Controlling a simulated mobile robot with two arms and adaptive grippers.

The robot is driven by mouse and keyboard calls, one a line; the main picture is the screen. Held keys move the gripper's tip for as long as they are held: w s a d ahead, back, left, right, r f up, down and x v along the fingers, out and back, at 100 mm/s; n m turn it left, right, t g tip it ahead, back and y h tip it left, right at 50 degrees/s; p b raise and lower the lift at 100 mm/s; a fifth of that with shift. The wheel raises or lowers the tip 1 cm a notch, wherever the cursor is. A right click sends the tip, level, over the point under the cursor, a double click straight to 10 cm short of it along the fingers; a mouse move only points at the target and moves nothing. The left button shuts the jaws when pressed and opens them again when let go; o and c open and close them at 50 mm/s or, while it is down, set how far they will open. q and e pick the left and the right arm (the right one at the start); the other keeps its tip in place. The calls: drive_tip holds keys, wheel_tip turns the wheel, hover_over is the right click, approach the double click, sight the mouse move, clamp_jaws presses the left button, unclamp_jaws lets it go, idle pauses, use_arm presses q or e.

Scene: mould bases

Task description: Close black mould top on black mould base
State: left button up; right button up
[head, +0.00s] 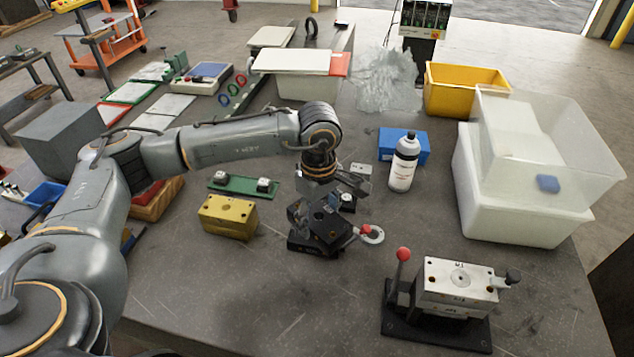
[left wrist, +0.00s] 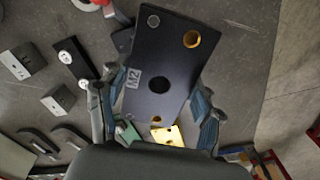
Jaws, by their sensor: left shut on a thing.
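My left gripper (head: 322,208) is shut on the black mould top (head: 328,226), which also shows in the left wrist view (left wrist: 160,65) between the two fingers. The mould top is a dark plate with a centre hole, gold-rimmed holes and an "M2" label. In the head view it looks turned and tilted over the black mould base (head: 303,246). The base is a low dark block on the table, mostly hidden by the top and gripper. I cannot tell whether top and base touch. My right gripper is not in view.
A brass block (head: 228,217) and a green plate (head: 243,185) stand to the left. A metal mould on a dark stand (head: 455,290) is at front right. A white bottle (head: 403,162) and blue box (head: 388,143) stand behind. The front middle table is clear.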

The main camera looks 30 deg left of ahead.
sight(315, 208)
use_arm(q)
drive_tip(key=w+n, duration=0.1)
drive_tip(key=w+a+n+p, duration=0.1)
drive_tip(key=n, duration=0.1)
drive_tip(key=w+a+r+n+p, duration=0.1)
drive_tip(key=n, duration=0.1)
drive_tip(key=shift+w+a+r, duration=0.1)
drive_tip(key=shift+w+a, duration=0.1)
drive_tip(key=shift+w+a+n, duration=0.35)
drive_tip(key=shift+w+n, duration=0.1)
drive_tip(key=shift+n, duration=0.45)
drive_tip(key=shift+f+b, duration=0.95)
drive_tip(key=shift+f, duration=1.35)
drive_tip(key=shift+f+b, duration=0.3)
drive_tip(key=shift+f, duration=0.55)
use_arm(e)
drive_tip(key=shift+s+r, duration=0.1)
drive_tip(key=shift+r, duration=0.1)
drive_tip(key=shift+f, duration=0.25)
use_arm(q)
drive_tip(key=shift+b, duration=0.35)
drive_tip(key=shift+f+b, duration=1.5)
drive_tip(key=shift+f, duration=0.05)
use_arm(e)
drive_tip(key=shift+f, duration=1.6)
